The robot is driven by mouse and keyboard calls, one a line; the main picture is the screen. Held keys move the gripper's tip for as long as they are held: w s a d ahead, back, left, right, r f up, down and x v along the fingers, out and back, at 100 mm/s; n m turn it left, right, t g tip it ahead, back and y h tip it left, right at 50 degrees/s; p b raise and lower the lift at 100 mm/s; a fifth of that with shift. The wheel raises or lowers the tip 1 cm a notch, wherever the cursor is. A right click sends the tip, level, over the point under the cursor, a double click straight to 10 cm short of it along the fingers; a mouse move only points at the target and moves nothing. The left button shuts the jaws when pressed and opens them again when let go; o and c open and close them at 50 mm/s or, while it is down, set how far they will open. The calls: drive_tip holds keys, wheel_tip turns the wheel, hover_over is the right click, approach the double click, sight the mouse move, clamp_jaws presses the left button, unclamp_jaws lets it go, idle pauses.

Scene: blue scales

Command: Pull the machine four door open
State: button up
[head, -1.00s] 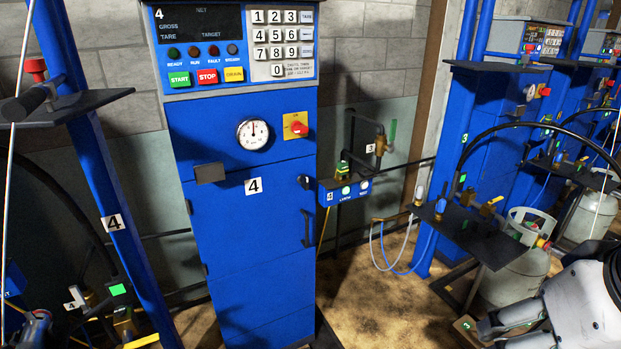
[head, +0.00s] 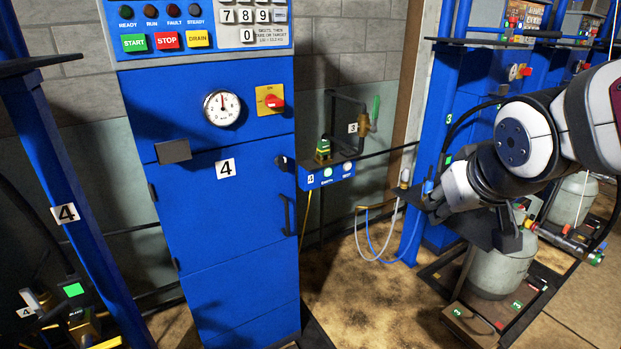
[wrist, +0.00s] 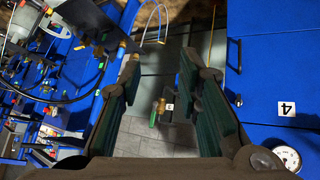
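The machine four door (head: 222,222) is a blue panel marked 4 on the tall cabinet. It is shut. A dark vertical handle (head: 287,215) is on its right side, with a dark knob (head: 281,162) above; hinges show at the left edge. In the wrist view, the picture is turned: the door (wrist: 276,60) is at right, with its handle (wrist: 234,53) just right of the right finger. My gripper (wrist: 160,68) is open and empty, its fingers wide apart. In the head view my arm is at right, apart from the door; its fingers are hard to make out.
A small blue box (head: 326,174) juts out right of the cabinet. Beyond are a dark shelf with hoses and a grey gas cylinder (head: 497,265). A blue post (head: 75,215) stands at left. The floor (head: 370,300) right of the cabinet is mostly clear.

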drive_tip(key=w+a+f+n+t+y+b, duration=0.1)
drive_tip(key=w+f+b, duration=0.15)
drive_tip(key=w, duration=0.25)
drive_tip(key=w+a+f+n+t+b, duration=0.1)
drive_tip(key=w+a+f, duration=0.1)
drive_tip(key=w+f, duration=0.3)
drive_tip(key=n+t+y+b, duration=0.2)
drive_tip(key=n+y+b, duration=0.3)
drive_tip(key=y+b, duration=0.9)
approach(288, 220)
drive_tip(key=shift+h, duration=0.7)
drive_tip(key=b+x, duration=0.1)
drive_tip(key=x, duration=0.2)
drive_tip(key=b+x, duration=0.2)
drive_tip(key=x, duration=0.2)
drive_tip(key=r+b+x, duration=0.1)
drive_tip(key=x, duration=0.2)
drive_tip(key=shift+w+a, duration=0.1)
drive_tip(key=shift+a, duration=0.2)
clamp_jaws()
